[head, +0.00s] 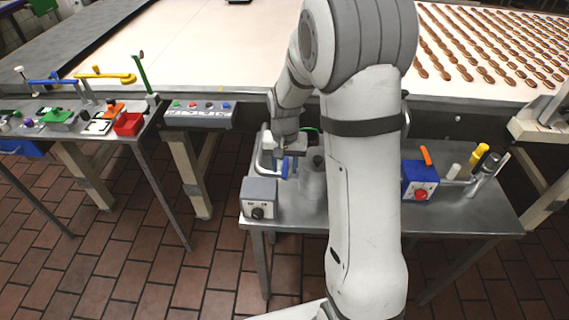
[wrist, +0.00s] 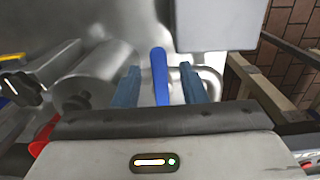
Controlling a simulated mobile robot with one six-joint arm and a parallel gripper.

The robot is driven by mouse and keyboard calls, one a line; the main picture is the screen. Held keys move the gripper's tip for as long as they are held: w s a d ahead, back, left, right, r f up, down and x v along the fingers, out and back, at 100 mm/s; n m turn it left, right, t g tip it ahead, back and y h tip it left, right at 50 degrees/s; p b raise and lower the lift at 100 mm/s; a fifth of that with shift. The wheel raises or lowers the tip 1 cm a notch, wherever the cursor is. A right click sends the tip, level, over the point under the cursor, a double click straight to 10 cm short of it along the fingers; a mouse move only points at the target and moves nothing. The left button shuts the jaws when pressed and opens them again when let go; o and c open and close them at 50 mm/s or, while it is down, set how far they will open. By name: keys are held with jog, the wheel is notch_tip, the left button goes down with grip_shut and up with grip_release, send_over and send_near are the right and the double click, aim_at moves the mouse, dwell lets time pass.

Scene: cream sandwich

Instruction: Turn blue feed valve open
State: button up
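The blue feed valve handle (wrist: 159,74) is a narrow bright blue lever, seen in the wrist view between my two dull blue fingers. My gripper (wrist: 160,87) is open, with one finger on each side of the lever and a visible gap on both sides. In the head view my gripper (head: 288,164) reaches down at the left part of the metal table, beside a bent silver pipe (head: 265,160). Blue shows there too, but handle and fingers are hard to tell apart. The lever's lower end and pivot are hidden.
A grey box with a black knob (head: 259,198) stands at the table's front left corner. A metal cylinder (wrist: 92,75) is left of my fingers in the wrist view. A blue box with a red button (head: 420,181) stands right of my arm. The conveyor (head: 230,45) runs behind.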

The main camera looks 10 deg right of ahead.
grip_shut()
jog(key=shift+a, duration=0.1)
dwell(0.4)
